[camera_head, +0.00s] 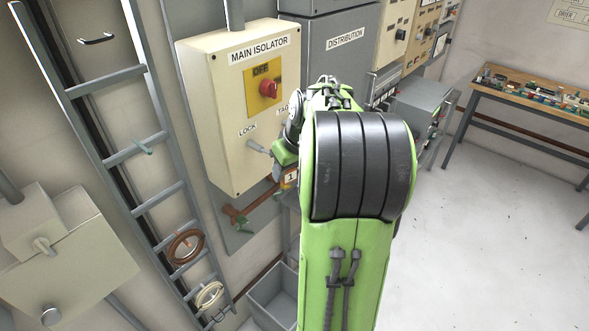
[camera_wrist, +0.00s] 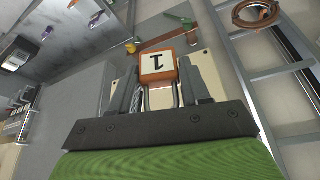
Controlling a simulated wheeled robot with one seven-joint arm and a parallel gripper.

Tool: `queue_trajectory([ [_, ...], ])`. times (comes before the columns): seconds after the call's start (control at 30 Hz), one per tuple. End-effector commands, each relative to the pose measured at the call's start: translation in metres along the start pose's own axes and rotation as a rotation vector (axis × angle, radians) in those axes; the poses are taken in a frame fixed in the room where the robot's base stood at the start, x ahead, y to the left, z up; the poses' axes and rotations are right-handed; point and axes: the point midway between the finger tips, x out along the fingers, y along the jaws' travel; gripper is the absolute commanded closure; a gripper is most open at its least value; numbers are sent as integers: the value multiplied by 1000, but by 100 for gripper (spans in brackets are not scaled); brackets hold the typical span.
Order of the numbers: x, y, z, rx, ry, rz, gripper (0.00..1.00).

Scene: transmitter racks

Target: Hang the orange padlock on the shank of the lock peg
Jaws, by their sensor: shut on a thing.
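The orange padlock (camera_wrist: 158,62), with a white label marked 1, is held by my gripper (camera_wrist: 160,84) in the wrist view. Its shackle lies between the dark fingers. In the head view the padlock (camera_head: 290,177) shows small beside my green arm, below the front of the main isolator box (camera_head: 225,115). The grey lock peg (camera_head: 256,146) sticks out under the LOCK label, just left of my gripper (camera_head: 284,159) and a little higher. The padlock appears apart from the peg. My arm hides part of the gripper and the TAG area. I cannot make out the peg in the wrist view.
A ladder (camera_head: 136,152) with a brown ring (camera_head: 185,246) and a cream coil (camera_head: 209,295) stands left of the isolator. A grey crate (camera_head: 256,308) sits lower. A bench (camera_head: 525,107) stands right, beyond open floor.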

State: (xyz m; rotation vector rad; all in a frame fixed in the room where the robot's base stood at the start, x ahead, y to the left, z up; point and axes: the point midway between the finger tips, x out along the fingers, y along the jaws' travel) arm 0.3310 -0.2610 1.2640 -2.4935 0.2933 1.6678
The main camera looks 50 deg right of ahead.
Motion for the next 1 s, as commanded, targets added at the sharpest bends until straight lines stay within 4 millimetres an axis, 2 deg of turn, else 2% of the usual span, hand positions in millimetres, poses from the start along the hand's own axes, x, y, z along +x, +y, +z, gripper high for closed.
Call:
queue_trajectory([
  [0.8,24,-15,-50,0,1,0,86],
  [1.0,35,-17,-55,0,1,0,86],
])
